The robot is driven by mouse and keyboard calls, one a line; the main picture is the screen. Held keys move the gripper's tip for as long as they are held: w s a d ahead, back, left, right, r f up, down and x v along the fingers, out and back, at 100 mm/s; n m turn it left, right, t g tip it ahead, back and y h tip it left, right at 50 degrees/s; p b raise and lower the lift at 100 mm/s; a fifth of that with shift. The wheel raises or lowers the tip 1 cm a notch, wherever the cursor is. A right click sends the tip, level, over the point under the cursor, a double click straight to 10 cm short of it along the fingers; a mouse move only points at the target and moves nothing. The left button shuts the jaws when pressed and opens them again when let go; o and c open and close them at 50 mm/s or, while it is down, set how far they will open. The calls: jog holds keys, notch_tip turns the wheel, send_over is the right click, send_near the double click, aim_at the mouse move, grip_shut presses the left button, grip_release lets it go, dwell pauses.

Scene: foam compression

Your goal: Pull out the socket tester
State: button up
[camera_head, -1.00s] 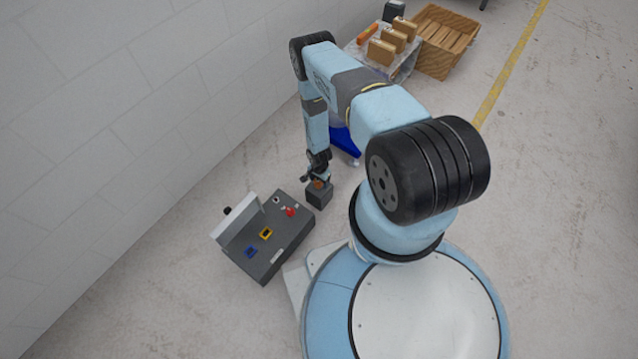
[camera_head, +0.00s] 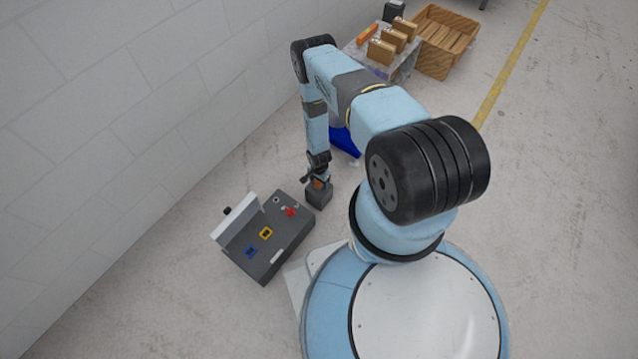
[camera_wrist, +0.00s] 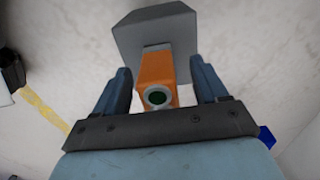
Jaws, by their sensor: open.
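The socket tester is an orange block (camera_wrist: 157,72) with a round dark green, grey-ringed spot on its near end. It stands in a small dark grey box (camera_head: 319,198), which shows larger in the wrist view (camera_wrist: 153,28). My gripper (camera_wrist: 159,88) is open, with one finger on each side of the orange tester. Gaps show between the fingers and the tester. In the head view my gripper (camera_head: 318,180) is right above the grey box, and the tester is mostly hidden there.
A grey console (camera_head: 268,258) with a white upright panel, a red knob, and yellow and blue parts stands left of the box. A table (camera_head: 408,68) with brown packages and a wooden crate (camera_head: 447,65) stand at the back. A white wall (camera_head: 120,110) runs along the left.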

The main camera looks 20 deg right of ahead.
jog(key=shift+c, duration=0.2)
dwell(0.3)
grip_shut()
dwell(0.5)
jog(key=shift+r, duration=0.15)
jog(key=shift+r, duration=2.85)
